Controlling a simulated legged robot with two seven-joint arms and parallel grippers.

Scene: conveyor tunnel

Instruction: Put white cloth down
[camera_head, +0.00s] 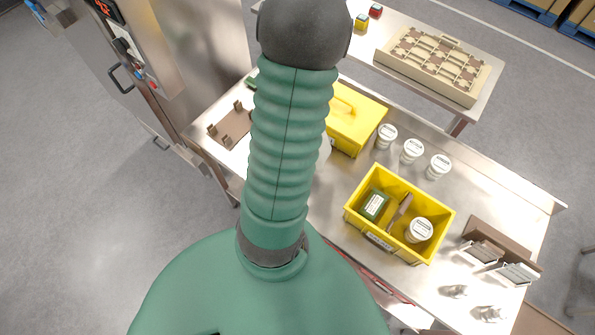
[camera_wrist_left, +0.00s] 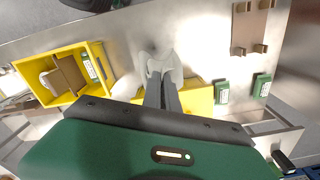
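The white cloth (camera_wrist_left: 160,62) is bunched at the tips of my left gripper (camera_wrist_left: 163,78) in the left wrist view. The dark fingers are close together and pinch it, over the bare metal table (camera_wrist_left: 125,35). Whether the cloth touches the table is unclear. In the head view my green ribbed body part covers the gripper and most of the cloth; a small pale patch, likely the cloth (camera_head: 323,150), shows at its right edge. My right gripper is in neither view.
A closed yellow box (camera_head: 352,118) stands beside the cloth. An open yellow bin (camera_head: 358,222) holds a green pack, a brown piece and a white jar. White jars (camera_head: 413,151) line the back. A brown holder (camera_head: 230,128) is at left. The table between holder and bin is partly hidden.

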